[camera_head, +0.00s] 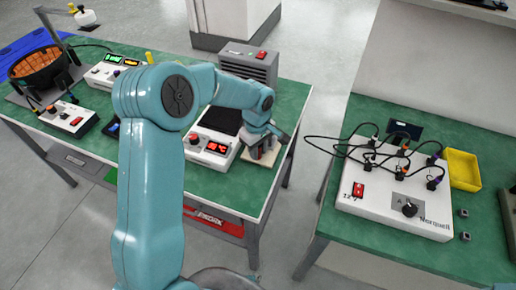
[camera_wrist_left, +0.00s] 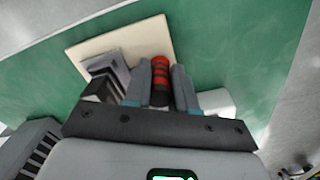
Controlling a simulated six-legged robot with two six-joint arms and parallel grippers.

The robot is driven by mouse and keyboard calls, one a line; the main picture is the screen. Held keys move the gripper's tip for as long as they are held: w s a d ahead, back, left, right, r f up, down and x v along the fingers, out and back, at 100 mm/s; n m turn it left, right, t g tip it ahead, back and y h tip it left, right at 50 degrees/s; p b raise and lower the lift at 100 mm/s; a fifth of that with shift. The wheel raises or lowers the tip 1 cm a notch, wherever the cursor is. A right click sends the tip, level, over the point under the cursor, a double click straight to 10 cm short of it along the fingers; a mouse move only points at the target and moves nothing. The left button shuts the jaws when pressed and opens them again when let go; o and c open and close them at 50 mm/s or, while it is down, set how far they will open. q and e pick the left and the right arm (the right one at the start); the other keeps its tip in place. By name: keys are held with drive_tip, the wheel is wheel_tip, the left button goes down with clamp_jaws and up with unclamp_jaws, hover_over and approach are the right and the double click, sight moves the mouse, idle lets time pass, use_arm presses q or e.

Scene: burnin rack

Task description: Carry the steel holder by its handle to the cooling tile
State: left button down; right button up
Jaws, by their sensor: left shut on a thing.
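My left gripper (camera_head: 262,147) is at the right end of the left green bench, over the cream cooling tile (camera_head: 254,177). In the left wrist view its two fingers (camera_wrist_left: 160,85) are shut on the red and black handle (camera_wrist_left: 160,72) of the steel holder. The grey slotted body of the steel holder (camera_wrist_left: 107,68) shows beside the fingers, over the tile (camera_wrist_left: 88,48). I cannot tell whether the holder touches the tile. In the head view the gripper mostly hides the holder. My right gripper is not in view.
A white hot plate unit (camera_head: 207,150) with a dark top and red display stands just left of the tile. A grey vented box (camera_head: 250,62) stands behind. The floor gap separates this bench from the right bench with a wired white box (camera_head: 395,205) and yellow tray (camera_head: 463,168).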

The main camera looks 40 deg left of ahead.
use_arm(q)
drive_tip(key=c, duration=0.9)
unclamp_jaws()
drive_tip(key=shift+f, duration=0.1)
wheel_tip(320, 180, up, 12)
drive_tip(key=shift+s+r, duration=0.1)
drive_tip(key=shift+r, duration=0.05)
drive_tip(key=shift+s, duration=0.1)
